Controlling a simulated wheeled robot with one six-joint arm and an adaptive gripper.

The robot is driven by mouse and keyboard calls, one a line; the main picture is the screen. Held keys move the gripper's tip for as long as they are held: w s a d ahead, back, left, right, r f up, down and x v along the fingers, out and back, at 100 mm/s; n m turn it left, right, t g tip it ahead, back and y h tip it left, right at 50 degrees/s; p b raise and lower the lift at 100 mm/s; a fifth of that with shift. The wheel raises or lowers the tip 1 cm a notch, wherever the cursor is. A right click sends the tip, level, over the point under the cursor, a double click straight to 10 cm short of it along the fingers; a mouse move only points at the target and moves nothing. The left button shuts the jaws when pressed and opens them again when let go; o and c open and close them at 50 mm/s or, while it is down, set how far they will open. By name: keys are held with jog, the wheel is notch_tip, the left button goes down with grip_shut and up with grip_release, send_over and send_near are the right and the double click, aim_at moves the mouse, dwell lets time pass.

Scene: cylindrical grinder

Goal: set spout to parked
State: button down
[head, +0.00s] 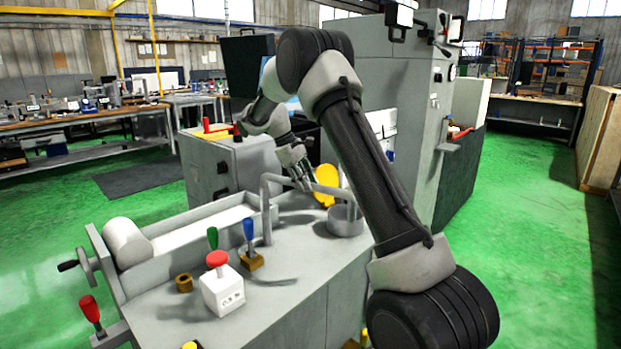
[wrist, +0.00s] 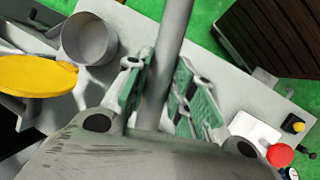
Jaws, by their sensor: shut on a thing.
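The spout (head: 266,215) is a grey bent pipe that rises from the machine's bed and turns across toward the right at the top. In the wrist view the spout (wrist: 173,40) runs between the two green-padded fingers. My gripper (head: 303,176) is shut on the spout's horizontal part, and it also shows in the wrist view (wrist: 158,90). No label or mark for the parked position can be made out. Part of the spout beyond the fingers is hidden in the wrist view by the gripper body.
A grey round cup (head: 346,221) and a yellow disc (head: 327,178) are close to my gripper. A white box with a red button (head: 222,292), a green-handled lever (head: 212,238) and a blue-handled lever (head: 249,231) stand in front. A tall grey cabinet (head: 415,150) rises behind.

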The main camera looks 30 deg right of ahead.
jog(key=shift+s+a+m+g+y, duration=0.15)
jog(key=shift+s+a+m, duration=0.15)
jog(key=shift+a+m, duration=0.25)
jog(key=shift+s+a+m+g+y, duration=0.1)
jog(key=shift+s+a+m+g, duration=0.25)
jog(key=shift+a, duration=0.4)
jog(key=shift+s+a+m+y, duration=0.15)
jog(key=shift+s+a+m, duration=0.05)
jog(key=shift+a+m, duration=0.4)
jog(key=shift+a, duration=0.1)
jog(key=c, duration=1.2)
grip_release()
jog(key=shift+a, duration=0.1)
jog(key=v, duration=1.2)
